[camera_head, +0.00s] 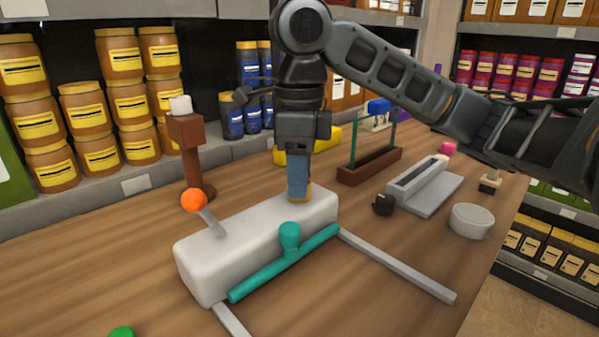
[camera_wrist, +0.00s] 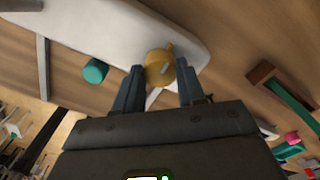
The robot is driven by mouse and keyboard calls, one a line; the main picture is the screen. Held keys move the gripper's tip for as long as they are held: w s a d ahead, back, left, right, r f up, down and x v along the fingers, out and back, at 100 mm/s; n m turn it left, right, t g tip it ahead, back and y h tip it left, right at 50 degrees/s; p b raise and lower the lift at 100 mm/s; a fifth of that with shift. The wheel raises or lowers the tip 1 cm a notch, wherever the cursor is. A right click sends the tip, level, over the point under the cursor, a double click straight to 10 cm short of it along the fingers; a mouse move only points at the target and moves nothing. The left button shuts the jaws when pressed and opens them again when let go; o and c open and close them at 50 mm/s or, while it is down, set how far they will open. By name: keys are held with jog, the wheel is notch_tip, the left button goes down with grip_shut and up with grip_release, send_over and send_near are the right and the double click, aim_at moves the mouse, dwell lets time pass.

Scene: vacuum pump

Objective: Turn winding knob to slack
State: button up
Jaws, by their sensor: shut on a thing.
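The white pump body (camera_head: 240,240) lies on the wooden table. A yellow knob (camera_head: 305,190), which looks like the winding knob, is on top near its right end and is mostly hidden by my fingers in the head view. My gripper (camera_head: 298,190) points down over it with its blue-grey fingers on the knob. In the wrist view the knob (camera_wrist: 159,70) shows a pale mark on top and a small pointer at its edge. It sits between the fingertips of my gripper (camera_wrist: 161,71), which is shut on it.
An orange-ball lever (camera_head: 195,201) rises from the body's left end. A teal rod with a knob (camera_head: 289,236) lies along its front. A brown post (camera_head: 192,150) stands behind; a brown tray (camera_head: 370,165) and a grey device (camera_head: 424,187) are to the right. The front-left table is mostly clear.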

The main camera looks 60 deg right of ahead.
jog(key=o, duration=1.1)
jog(key=shift+c, duration=0.2)
jog(key=shift+r+p, duration=0.55)
jog(key=shift+r, duration=3.35)
